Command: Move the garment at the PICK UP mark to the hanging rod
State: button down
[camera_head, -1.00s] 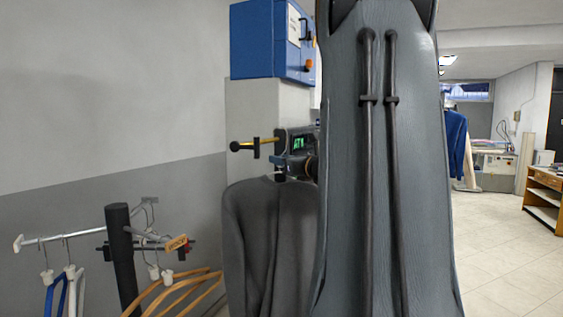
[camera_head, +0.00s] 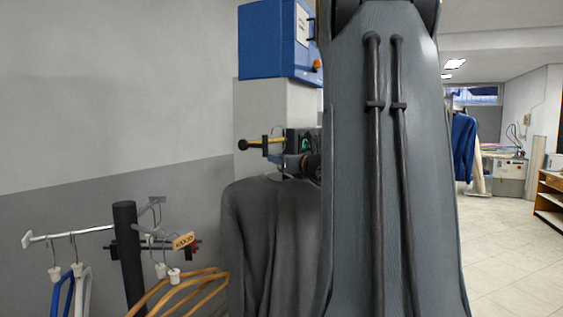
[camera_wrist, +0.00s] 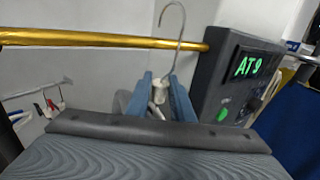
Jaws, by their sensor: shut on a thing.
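The dark grey garment (camera_head: 268,245) hangs upright left of my arm in the head view, its right side hidden behind the arm. My gripper (camera_wrist: 160,98) is shut on the white neck of its hanger (camera_wrist: 158,86). The metal hanger hook (camera_wrist: 178,20) rises above the fingers and crosses the brass rod (camera_wrist: 90,39) in the wrist view; I cannot tell whether it rests on it. The brass rod (camera_head: 262,143) also shows in the head view, just above the garment's shoulders.
A dark box with a green display (camera_wrist: 247,66) stands at the rod's right end. A chrome rack (camera_head: 70,235) with hangers and an orange tag (camera_head: 183,241) stands at left. A blue cabinet (camera_head: 272,40) is above. Open floor (camera_head: 500,245) lies at right.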

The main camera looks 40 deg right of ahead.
jog(key=shift+w+a+b, duration=0.25)
jog(key=shift+w+b, duration=0.05)
jog(key=shift+w, duration=0.2)
jog(key=shift+w+a+b, duration=0.2)
jog(key=shift+w+b, duration=0.05)
jog(key=shift+w, duration=0.25)
jog(key=shift+r, duration=0.1)
jog(key=shift+f, duration=0.2)
jog(key=shift+f+b, duration=1.45)
jog(key=shift+b, duration=0.35)
jog(key=shift+f+b, duration=0.2)
jog(key=shift+b, duration=0.3)
dwell(0.3)
jog(key=c, duration=1.6)
grip_release()
jog(key=shift+o, duration=0.7)
jog(key=shift+f, duration=0.1)
